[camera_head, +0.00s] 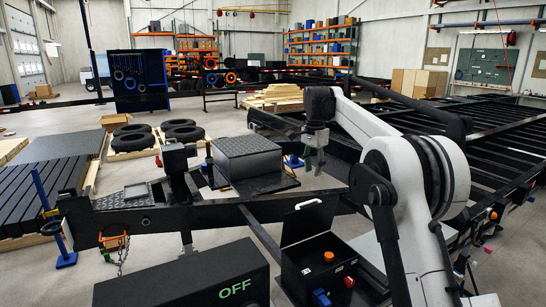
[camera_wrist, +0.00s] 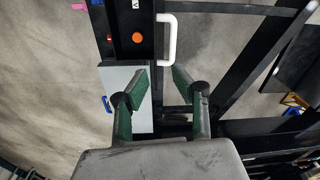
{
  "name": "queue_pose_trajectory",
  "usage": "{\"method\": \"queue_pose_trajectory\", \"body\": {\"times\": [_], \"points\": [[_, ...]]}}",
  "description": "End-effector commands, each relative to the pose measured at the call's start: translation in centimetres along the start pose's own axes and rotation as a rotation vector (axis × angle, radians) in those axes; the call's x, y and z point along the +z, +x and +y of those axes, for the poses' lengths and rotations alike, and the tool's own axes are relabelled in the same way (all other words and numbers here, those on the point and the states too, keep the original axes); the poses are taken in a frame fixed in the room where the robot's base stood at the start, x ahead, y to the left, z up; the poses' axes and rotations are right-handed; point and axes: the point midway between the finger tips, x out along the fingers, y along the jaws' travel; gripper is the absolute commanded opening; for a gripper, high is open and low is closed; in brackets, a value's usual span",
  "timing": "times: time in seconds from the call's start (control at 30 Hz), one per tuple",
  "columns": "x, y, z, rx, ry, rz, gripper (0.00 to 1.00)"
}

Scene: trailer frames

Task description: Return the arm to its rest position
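My white arm (camera_head: 437,215) rises at the right of the head view, with its elbow bent and its forearm reaching up and to the left. My gripper (camera_head: 313,162) hangs from the forearm's end, fingers pointing down, above the black trailer frame (camera_head: 305,205). In the wrist view, the two green-padded fingers of my gripper (camera_wrist: 158,82) stand apart with nothing between them. Black frame beams (camera_wrist: 178,97) lie below the fingers.
An open black control box (camera_head: 325,265) with an orange button (camera_head: 328,257) stands before my arm. A dark box marked OFF (camera_head: 185,280) is at the front. A grey metal toolbox (camera_head: 250,157) sits on the trailer tongue, left of my gripper. Tyres (camera_head: 134,138) lie behind, left.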

Motion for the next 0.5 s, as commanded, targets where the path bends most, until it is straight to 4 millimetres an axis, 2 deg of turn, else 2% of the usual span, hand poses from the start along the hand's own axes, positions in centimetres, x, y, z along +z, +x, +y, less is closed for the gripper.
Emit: {"method": "queue_pose_trajectory", "body": {"times": [0.2,0.5], "points": [[1.7,-3.6,3.8,-0.050,-0.097,0.036,0.25],[5.0,-6.9,9.9,-0.114,-0.235,0.095,0.25]]}}
